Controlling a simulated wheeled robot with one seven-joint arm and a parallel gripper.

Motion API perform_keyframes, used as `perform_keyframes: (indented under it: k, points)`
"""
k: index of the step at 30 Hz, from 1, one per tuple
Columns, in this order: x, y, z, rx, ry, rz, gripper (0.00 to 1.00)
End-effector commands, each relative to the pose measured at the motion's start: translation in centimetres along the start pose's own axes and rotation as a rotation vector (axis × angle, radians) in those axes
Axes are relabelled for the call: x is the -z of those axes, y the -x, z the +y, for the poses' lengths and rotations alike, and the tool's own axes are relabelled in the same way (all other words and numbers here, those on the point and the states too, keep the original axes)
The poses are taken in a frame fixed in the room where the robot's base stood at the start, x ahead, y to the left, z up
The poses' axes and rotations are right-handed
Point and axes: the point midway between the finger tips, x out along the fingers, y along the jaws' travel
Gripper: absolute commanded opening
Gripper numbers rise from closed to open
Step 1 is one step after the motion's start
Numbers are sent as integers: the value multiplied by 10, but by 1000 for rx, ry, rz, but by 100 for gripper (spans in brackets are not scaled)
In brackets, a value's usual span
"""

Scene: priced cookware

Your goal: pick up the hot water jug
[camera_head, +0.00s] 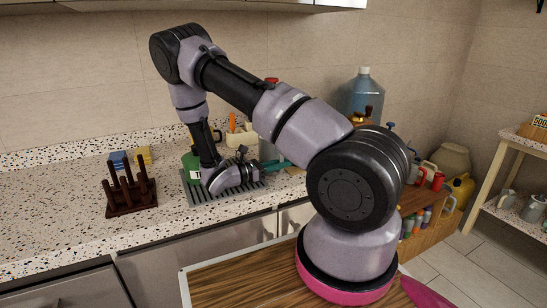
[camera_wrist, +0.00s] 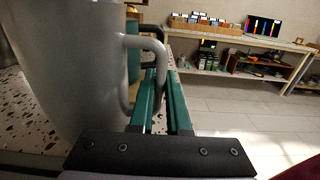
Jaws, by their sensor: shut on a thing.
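A large pale grey-white jug (camera_wrist: 65,70) fills the left of the wrist view, with its loop handle (camera_wrist: 160,62) facing right. My gripper, with teal fingers (camera_wrist: 160,85), is shut on this handle. In the head view my gripper (camera_head: 278,163) is low at the back of the counter, over the right end of a grey ribbed drying mat (camera_head: 205,197). The jug's body is mostly hidden behind my arm there. I cannot tell whether its base touches the surface.
A green bottle (camera_head: 190,168) stands close beside my wrist. A dark wooden peg rack (camera_head: 130,195) is on the left counter. A large blue water bottle (camera_head: 366,92) stands behind my arm. The counter's left part is mostly clear. A shelf (camera_head: 500,165) stands at the right.

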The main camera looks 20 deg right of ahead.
Motion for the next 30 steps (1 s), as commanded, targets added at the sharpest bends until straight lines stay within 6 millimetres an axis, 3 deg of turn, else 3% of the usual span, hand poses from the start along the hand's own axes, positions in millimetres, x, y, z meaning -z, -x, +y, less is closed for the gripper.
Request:
perform_keyframes:
  k: [13, 30]
  points:
    - [-12, 0, 0, 0, -2, -1, 0]
    - [-68, 0, 0, 1, -3, -1, 0]
